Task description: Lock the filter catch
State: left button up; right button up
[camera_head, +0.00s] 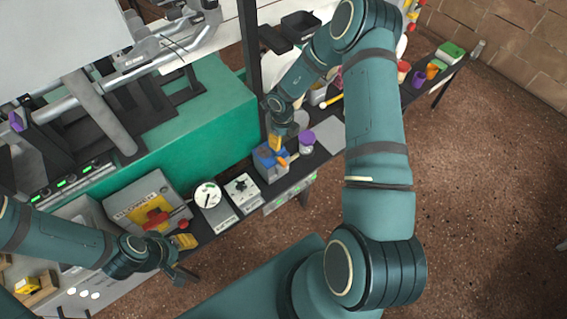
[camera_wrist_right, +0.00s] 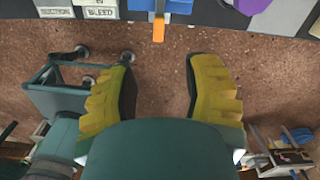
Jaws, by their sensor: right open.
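The filter unit is a blue-topped grey box (camera_head: 271,163) on the narrow bench. An orange lever, which I take for the catch (camera_head: 284,161), sticks out from its front side. In the right wrist view the orange lever (camera_wrist_right: 158,27) points between my fingers, just beyond the tips. My right gripper (camera_head: 277,141) is open and empty, right above the box and partly covering it in the head view; its yellow-padded fingers (camera_wrist_right: 158,65) are wide apart. My left gripper (camera_head: 186,258) hangs at the lower left, away from the box, its fingers seemingly apart and empty.
A purple-lidded jar (camera_head: 306,142) stands close to the right of the box. A white round gauge (camera_head: 207,195) and a black-knobbed panel (camera_head: 242,189) are to its left. A dark post (camera_head: 250,60) rises behind. The brown floor in front is clear.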

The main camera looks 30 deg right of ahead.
aim_at(283, 160)
notch_tip(283, 160, down, 14)
jog(key=b, duration=0.3)
jog(key=shift+r, duration=0.25)
